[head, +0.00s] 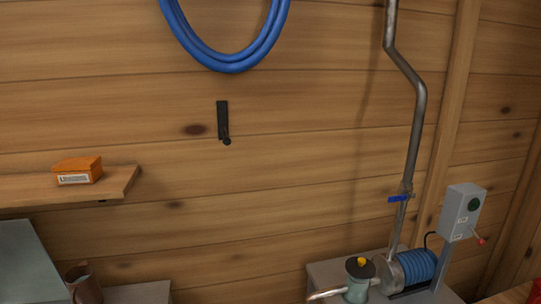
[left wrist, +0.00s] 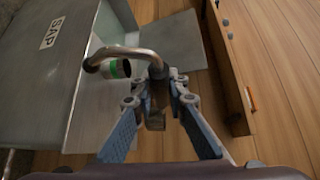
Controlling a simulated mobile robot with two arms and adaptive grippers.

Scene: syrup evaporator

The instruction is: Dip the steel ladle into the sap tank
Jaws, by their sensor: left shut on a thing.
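In the left wrist view my left gripper (left wrist: 157,82) is shut, its tips on the end of a bent grey metal piece that I take to be the steel ladle (left wrist: 118,52). The sap tank (left wrist: 62,75), a grey box marked SAP, fills the left side of that view, beside the ladle. I cannot tell whether the ladle touches the tank. Neither gripper shows in the head view.
In the head view an orange box (head: 78,169) sits on a wooden shelf (head: 118,184). A black hook (head: 223,121) and a blue hose (head: 228,63) hang on the plank wall. A pump (head: 408,270) and a control box (head: 461,211) stand at right.

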